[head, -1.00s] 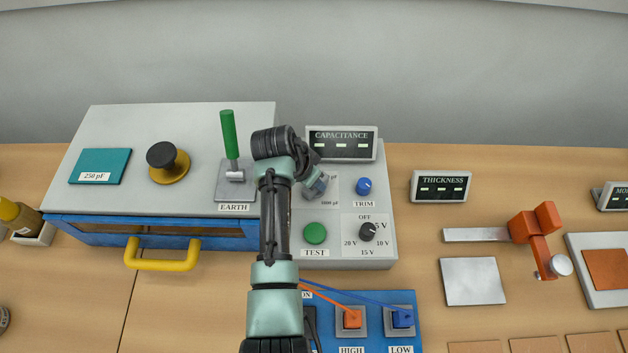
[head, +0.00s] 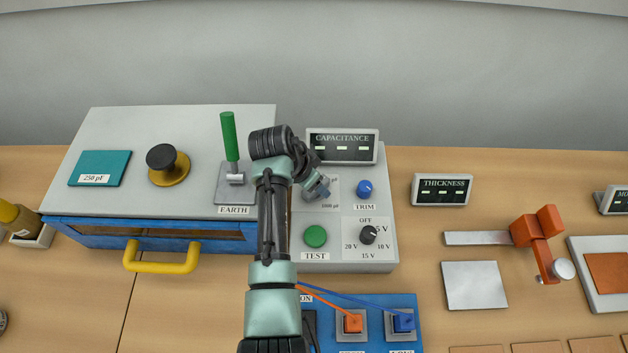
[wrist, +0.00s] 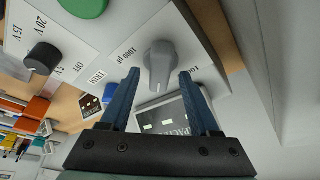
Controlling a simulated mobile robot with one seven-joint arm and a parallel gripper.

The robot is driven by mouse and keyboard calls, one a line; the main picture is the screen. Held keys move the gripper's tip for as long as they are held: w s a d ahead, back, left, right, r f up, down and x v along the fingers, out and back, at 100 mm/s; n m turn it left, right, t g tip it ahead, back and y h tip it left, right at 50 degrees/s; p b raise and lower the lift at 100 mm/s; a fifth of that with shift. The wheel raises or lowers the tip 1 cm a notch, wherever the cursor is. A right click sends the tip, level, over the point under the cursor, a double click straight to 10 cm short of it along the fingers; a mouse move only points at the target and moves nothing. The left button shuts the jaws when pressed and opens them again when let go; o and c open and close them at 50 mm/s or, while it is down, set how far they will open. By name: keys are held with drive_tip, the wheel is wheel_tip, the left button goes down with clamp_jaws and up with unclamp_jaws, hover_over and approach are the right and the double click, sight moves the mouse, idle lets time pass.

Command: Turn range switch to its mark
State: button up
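The range switch is a grey pointer knob (wrist: 159,64) on a white label plate in the wrist view. One printed mark reads "1000 pF" (wrist: 127,54); another, partly covered by a finger, starts with "100". My gripper (wrist: 159,73) is open, with one blue finger on each side of the knob and a visible gap to each. I cannot tell how far down the fingers reach beside the knob. In the head view my gripper (head: 321,189) is over the plate left of the TRIM knob and hides most of the switch.
Close by on the same panel are the blue TRIM knob (head: 365,188), green TEST button (head: 315,236) and black voltage knob (head: 368,234). The CAPACITANCE display (head: 342,147) stands behind. The green-handled EARTH lever (head: 230,140) rises to the left.

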drive_tip(key=b+v, duration=0.2)
drive_tip(key=v, duration=1.1)
